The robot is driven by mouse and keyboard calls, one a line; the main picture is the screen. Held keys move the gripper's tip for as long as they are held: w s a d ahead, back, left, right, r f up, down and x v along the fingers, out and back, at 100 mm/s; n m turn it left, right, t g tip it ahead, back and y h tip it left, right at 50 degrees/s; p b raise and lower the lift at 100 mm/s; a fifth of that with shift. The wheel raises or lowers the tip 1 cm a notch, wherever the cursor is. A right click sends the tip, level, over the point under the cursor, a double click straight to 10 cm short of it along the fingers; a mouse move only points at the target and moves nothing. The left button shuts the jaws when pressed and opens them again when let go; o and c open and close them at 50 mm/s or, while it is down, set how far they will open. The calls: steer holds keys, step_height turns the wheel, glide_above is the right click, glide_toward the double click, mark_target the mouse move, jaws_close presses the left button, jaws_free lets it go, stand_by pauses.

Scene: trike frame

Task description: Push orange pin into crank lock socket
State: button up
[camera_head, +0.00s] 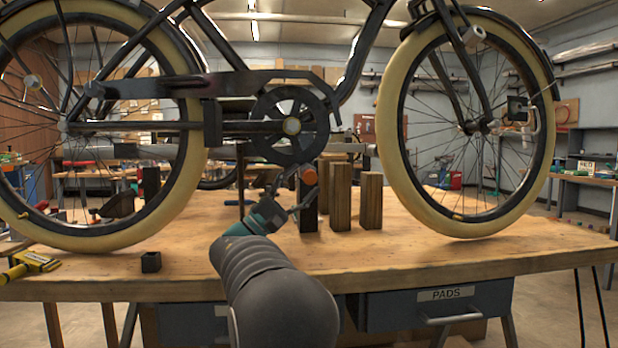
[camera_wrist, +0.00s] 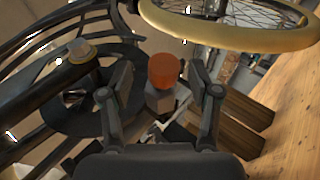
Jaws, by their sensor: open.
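The orange pin (camera_head: 309,175) shows below and right of the bike's crank (camera_head: 291,125) in the head view. In the wrist view the orange pin (camera_wrist: 164,71) is a round orange head above a grey faceted body. My gripper (camera_head: 296,188) is beside it, over the bench. In the wrist view my gripper (camera_wrist: 163,82) is open, with one finger on each side of the pin and visible gaps between. A dark chainring and a crank hub (camera_wrist: 79,50) are at the left there. I cannot make out the lock socket clearly.
The bike's wheels (camera_head: 446,200) stand on the wooden bench (camera_head: 400,265). Several upright wooden blocks (camera_head: 371,200) stand just behind and right of my gripper. A small dark box (camera_head: 151,262) and a yellow tool (camera_head: 32,264) lie at the left. The bench's front right is clear.

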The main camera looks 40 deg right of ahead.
mark_target(303, 176)
steer(key=a, duration=0.1)
steer(key=a+f, duration=0.1)
steer(key=w+a, duration=0.1)
steer(key=shift+f, duration=0.3)
steer(key=w+a, duration=0.3)
steer(key=a, duration=0.7)
steer(key=shift+s+a, duration=0.1)
steer(key=s+d+f+n+t+y+p, duration=0.2)
steer(key=s+f+t+y, duration=0.3)
steer(key=s, duration=0.3)
steer(key=s+d+f+n+t+y+p, duration=0.1)
steer(key=s+f+n+t+y, duration=0.1)
steer(key=s+f+y, duration=0.5)
steer(key=s+a+f+m+t+y+p, duration=0.1)
steer(key=s+a+f+t+y, duration=0.2)
steer(key=s+a+f+y, duration=0.3)
steer(key=s+a+f+m+t+y+p, duration=0.1)
steer(key=s+a+f+y, duration=0.6)
steer(key=a, duration=0.8)
steer(key=shift+s+f+m+t+p, duration=0.3)
steer(key=shift+s+f+t+p, duration=0.5)
steer(key=shift+s+t, duration=0.15)
